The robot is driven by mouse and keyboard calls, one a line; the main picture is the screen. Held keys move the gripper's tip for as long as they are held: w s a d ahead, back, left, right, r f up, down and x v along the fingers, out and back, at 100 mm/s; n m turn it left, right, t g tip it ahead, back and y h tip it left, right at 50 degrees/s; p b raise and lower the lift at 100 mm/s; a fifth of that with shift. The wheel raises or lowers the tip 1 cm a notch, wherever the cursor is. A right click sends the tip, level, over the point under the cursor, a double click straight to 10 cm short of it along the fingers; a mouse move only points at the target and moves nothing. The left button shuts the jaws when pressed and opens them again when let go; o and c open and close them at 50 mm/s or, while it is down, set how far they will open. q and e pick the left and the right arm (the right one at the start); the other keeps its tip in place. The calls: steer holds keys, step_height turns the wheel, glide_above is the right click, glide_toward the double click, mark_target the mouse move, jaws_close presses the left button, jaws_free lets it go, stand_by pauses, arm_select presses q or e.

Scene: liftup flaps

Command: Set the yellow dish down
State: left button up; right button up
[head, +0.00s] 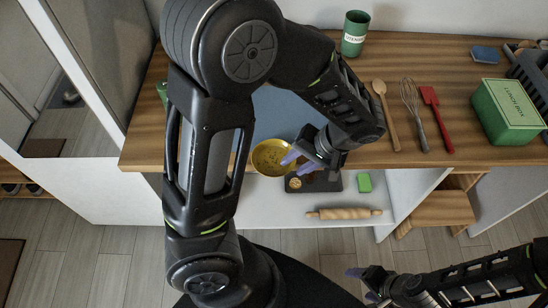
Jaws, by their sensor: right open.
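The yellow dish (268,157) is a round shallow bowl near the front edge of the wooden counter. My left gripper (291,163) reaches down from above with its pale purple fingers at the dish's right rim. One finger overlaps the inside of the dish, and the gripper looks shut on the rim. The dish's underside is hidden, so I cannot tell whether it touches a surface. My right gripper (362,284) is open and empty at the lower right, over the floor, away from the dish.
A dark tray (328,184) with small food items, a green block (364,183) and a rolling pin (344,214) lie on the lower white shelf (285,212). The wooden counter (455,72) carries a green cup (354,36), utensils and a green lunch box (509,110).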

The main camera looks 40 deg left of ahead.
arm_select(q)
jaws_close()
stand_by(1.4)
